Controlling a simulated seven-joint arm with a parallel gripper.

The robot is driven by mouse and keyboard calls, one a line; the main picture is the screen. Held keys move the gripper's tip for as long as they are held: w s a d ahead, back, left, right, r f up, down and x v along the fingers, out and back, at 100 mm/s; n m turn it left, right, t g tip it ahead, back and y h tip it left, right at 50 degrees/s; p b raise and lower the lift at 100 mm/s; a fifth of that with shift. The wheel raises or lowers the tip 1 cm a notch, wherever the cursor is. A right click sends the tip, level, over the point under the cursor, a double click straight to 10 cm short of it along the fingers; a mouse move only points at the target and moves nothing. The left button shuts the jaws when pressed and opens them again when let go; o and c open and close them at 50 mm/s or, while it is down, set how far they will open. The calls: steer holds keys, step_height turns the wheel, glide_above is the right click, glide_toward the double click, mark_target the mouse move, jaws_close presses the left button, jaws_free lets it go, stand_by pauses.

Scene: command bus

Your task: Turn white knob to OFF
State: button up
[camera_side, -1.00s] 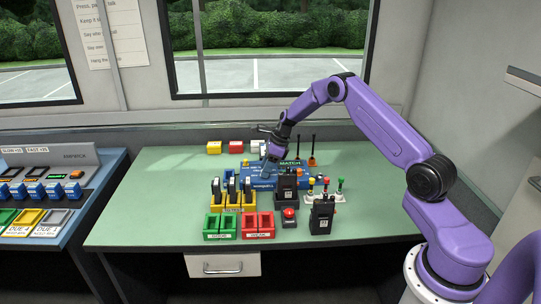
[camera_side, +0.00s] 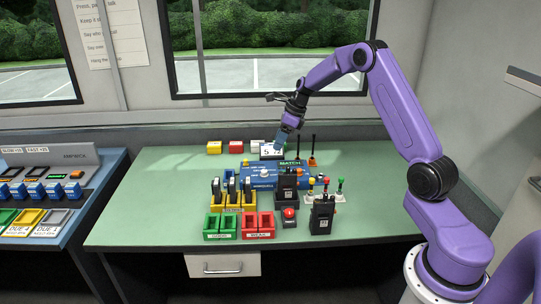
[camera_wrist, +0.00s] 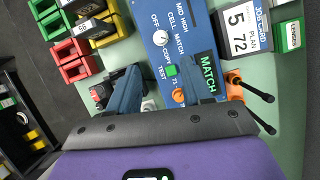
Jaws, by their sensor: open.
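The white knob (camera_wrist: 161,38) sits on the blue panel (camera_wrist: 188,32) in the wrist view, with OFF, CELL, COPY and MATCH labels around it. Which label it points at is too small to tell. In the side view, the blue panel (camera_side: 247,180) lies mid-table and the knob is hard to make out. My gripper (camera_side: 281,143) is open and empty, raised above the back part of the panel. In the wrist view, the gripper's fingers (camera_wrist: 174,70) stand apart on either side of a green button (camera_wrist: 172,70), and the knob lies beyond them, untouched.
A job card stand (camera_wrist: 246,32) is right of the panel. A radio (camera_side: 287,184) stands at the panel's front right and another radio (camera_side: 322,214) nearer the front. Yellow (camera_side: 240,207), green (camera_side: 221,228) and red (camera_side: 259,226) holders stand in front. The table's left side is clear.

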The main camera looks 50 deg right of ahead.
steer(key=a+v, duration=0.1)
steer(key=v, duration=0.4)
steer(key=s+a+r+n+g, duration=0.1)
steer(key=s+a+n, duration=0.5)
steer(key=a+n, duration=0.2)
steer(key=s+a+r+n+g, duration=0.1)
steer(key=s+a+n, duration=0.5)
steer(key=a, duration=0.6)
steer(key=shift+s+a+r+n+g, duration=0.25)
steer(key=shift+r+n+g, duration=0.15)
steer(key=shift+r+n, duration=0.55)
steer(key=shift+f, duration=0.1)
steer(key=m+t+y, duration=0.1)
steer(key=m+t, duration=0.1)
steer(key=m, duration=0.9)
glide_above(265, 171)
steer(key=s+d, duration=0.4)
steer(key=d, duration=0.2)
step_height(265, 171, down, 4)
steer(key=shift+g, duration=0.3)
steer(key=x, duration=1.7)
steer(key=shift+w+d, duration=0.1)
steer(key=shift+w, duration=0.2)
